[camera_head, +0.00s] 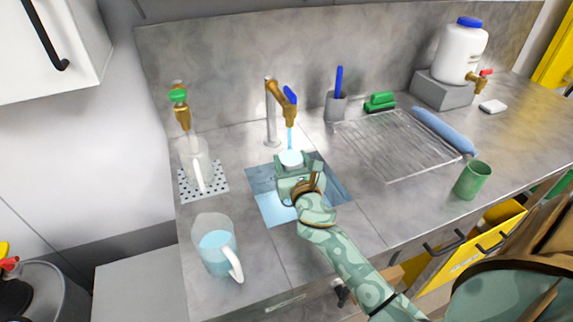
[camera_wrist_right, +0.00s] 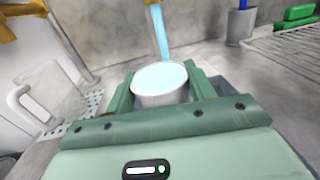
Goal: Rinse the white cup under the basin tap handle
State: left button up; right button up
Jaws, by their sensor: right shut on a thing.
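The white cup (camera_wrist_right: 160,94) is between the fingers of my right gripper (camera_wrist_right: 161,84), which is shut on it. In the head view the right gripper (camera_head: 293,165) holds the cup (camera_head: 290,158) over the basin (camera_head: 272,208), under the tap. The tap (camera_head: 271,112) has a blue handle (camera_head: 290,95). A blue stream of water (camera_head: 290,138) runs from the spout down to the cup. In the right wrist view the stream (camera_wrist_right: 159,32) meets the cup's top, which looks filled with pale blue water. My left gripper is not in view.
A clear jug of water (camera_head: 217,253) stands front left. Right are a drying rack (camera_head: 390,145), a blue roll (camera_head: 442,130) and a green cup (camera_head: 472,180).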

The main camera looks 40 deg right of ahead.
aim_at(289, 168)
jog(key=shift+s+a, duration=0.7)
jog(key=shift+s, duration=0.3)
jog(key=shift+s+a, duration=0.7)
jog(key=shift+s, duration=0.3)
jog(key=s+a+r+p, duration=0.3)
jog(key=s+r+p, duration=0.1)
dwell(0.6)
jog(key=shift+s+r, duration=0.1)
dwell(0.4)
